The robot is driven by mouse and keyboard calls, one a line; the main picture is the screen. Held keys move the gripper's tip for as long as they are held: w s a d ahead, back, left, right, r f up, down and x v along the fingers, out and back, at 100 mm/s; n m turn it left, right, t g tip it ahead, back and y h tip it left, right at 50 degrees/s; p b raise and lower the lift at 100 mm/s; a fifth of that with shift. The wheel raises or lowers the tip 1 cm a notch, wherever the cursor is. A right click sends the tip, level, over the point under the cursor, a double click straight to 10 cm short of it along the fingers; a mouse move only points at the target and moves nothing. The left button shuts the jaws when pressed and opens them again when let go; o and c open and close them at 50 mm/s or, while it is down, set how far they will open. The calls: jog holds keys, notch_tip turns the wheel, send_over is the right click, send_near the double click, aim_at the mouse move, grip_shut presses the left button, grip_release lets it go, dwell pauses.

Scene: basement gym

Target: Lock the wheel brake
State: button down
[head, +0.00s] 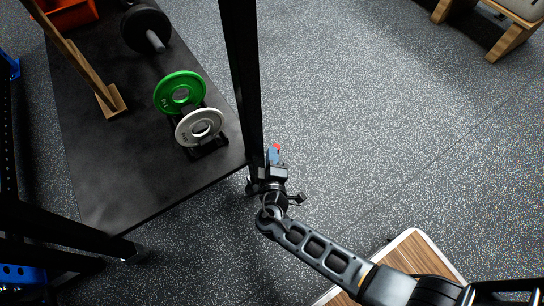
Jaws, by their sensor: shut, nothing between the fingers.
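A black upright post (243,80) runs down to the floor near the middle of the head view. A wheel is partly visible at its foot (252,186), mostly hidden by the post and my gripper. My gripper (272,160) is shut and empty, close beside the foot of the post on its right. A small red part (277,147) shows just beyond the gripper; I cannot tell whether it is the brake lever. Whether the gripper touches the wheel or brake cannot be told, nor can the brake's position.
A wood-topped box (408,258) stands at lower right. Speckled floor (400,130) is clear to the right.

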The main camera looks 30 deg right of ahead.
jog(key=d+m+g+y+p, duration=0.1)
jog(key=d+m+y, duration=0.1)
jog(key=shift+d+m+p, duration=0.3)
jog(key=shift+m+p, duration=0.1)
jog(key=d+f+m+y+p, duration=0.3)
jog(key=d+f+y+p, duration=0.1)
jog(key=d, duration=0.4)
jog(key=shift+f+m+g+y+p, duration=0.3)
jog(key=shift+f+m+g+p, duration=0.15)
jog(key=shift+p, duration=0.55)
jog(key=shift+s+d+f, duration=0.1)
jog(key=shift+f, duration=0.05)
jog(key=shift+s, duration=0.1)
